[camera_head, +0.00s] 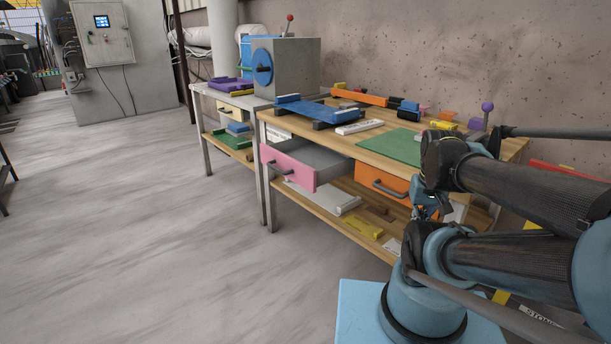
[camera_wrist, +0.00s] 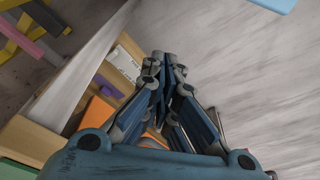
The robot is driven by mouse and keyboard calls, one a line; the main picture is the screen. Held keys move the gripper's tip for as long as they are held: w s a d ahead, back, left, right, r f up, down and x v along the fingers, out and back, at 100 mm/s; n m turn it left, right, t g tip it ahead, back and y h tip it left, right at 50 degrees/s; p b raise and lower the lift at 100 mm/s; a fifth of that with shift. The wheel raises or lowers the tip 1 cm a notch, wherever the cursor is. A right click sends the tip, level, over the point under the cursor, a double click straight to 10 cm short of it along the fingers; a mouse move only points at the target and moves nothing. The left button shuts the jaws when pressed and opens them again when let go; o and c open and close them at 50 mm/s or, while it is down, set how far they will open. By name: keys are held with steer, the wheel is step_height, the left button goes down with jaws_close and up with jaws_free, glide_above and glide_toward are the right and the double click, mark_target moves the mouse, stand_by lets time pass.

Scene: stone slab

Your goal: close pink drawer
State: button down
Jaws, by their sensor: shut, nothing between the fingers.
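The pink drawer (camera_head: 288,168) stands pulled out from the left part of the wooden workbench (camera_head: 345,145), with its grey inside showing and a dark handle on its front. My gripper (camera_head: 428,205) is in front of the bench, to the right of the pink drawer and apart from it, partly hidden by my arm. In the wrist view my gripper (camera_wrist: 164,58) has its fingers together with nothing between them. I cannot tell for sure whether the pink drawer shows in the wrist view.
An orange drawer (camera_head: 382,182) is right of the pink one, behind my gripper. A lower shelf holds a white item (camera_head: 325,197) and a yellow block (camera_head: 364,228). A grey machine (camera_head: 287,68) stands behind, on the left. The floor left of the bench is clear.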

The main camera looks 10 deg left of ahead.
steer(key=shift+w+a, duration=0.15)
steer(key=shift+w, duration=0.25)
